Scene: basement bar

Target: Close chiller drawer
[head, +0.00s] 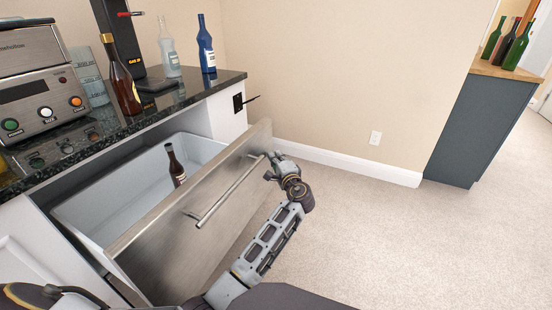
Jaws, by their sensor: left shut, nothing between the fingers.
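The chiller drawer (168,251) stands pulled open from under the dark counter. Its front is a brushed-metal panel with a long bar handle (230,192). The white drawer bin (110,200) shows behind the panel, with a dark brown bottle (176,168) standing in it. My left gripper (273,167) is shut and empty at the far right end of the drawer front, close to the handle's far end. I cannot tell whether it touches the panel. My right gripper is not in view.
Carpet (370,240) to the right is open. A dark cabinet (474,130) with green bottles stands at the far right.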

